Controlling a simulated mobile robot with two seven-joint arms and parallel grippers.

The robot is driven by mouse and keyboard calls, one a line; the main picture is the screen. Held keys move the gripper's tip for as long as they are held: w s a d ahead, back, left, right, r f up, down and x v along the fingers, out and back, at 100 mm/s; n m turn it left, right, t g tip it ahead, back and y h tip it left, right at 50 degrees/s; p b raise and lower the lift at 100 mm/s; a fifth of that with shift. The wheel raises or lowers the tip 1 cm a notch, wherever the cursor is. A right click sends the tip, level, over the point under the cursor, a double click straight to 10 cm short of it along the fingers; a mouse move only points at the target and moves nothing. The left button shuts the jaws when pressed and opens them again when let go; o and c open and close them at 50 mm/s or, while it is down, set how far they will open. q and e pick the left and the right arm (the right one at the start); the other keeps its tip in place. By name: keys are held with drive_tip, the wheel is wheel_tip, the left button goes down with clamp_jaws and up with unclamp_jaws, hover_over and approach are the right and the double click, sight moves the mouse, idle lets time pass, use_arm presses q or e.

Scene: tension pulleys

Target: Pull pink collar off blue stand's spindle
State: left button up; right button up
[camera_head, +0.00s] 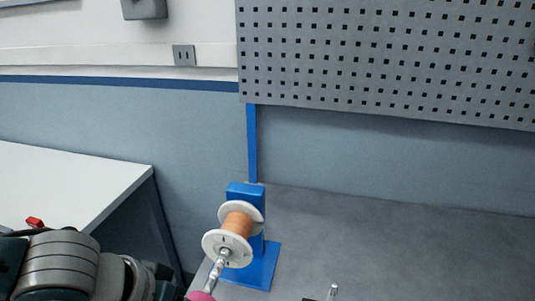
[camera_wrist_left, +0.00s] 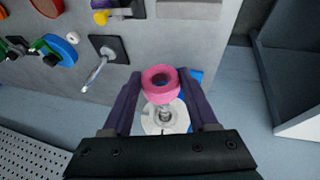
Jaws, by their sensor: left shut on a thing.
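The pink collar (camera_wrist_left: 161,84) is a thick ring between the two dark fingers of my left gripper (camera_wrist_left: 160,78), which is shut on it. In the head view only the collar's edge (camera_head: 201,296) shows at the bottom, at the near end of the metal spindle (camera_head: 217,268). I cannot tell whether the spindle tip is still inside the collar. The blue stand (camera_head: 262,262) stands upright at the table's left edge. Its spindle carries a white-flanged spool (camera_head: 238,224) wound with orange. The spool's white flange (camera_wrist_left: 153,122) shows beyond the collar in the wrist view. My right gripper is out of view.
A black plate with a bare metal peg (camera_wrist_left: 97,73) stands on the grey table (camera_head: 400,240) beside the blue stand. A blue wheel (camera_wrist_left: 62,45) and a small white ring (camera_wrist_left: 72,37) are farther along. A white table (camera_head: 80,185) is at left.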

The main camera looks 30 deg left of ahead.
use_arm(q)
drive_tip(key=shift+s+d, duration=0.1)
drive_tip(key=shift+s, duration=0.4)
drive_tip(key=shift+s+p, duration=0.1)
drive_tip(key=shift+p, duration=0.3)
drive_tip(key=shift+s+d+p, duration=0.15)
drive_tip(key=shift+s+p, duration=0.2)
drive_tip(key=shift+s, duration=0.2)
drive_tip(key=shift+s, duration=0.1)
drive_tip(key=shift+s+d+p, duration=0.25)
drive_tip(key=shift+s+p, duration=0.35)
drive_tip(key=shift+s, duration=0.35)
drive_tip(key=shift+s+d+p, duration=0.2)
drive_tip(key=shift+s+p, duration=0.4)
drive_tip(key=shift+s, duration=0.35)
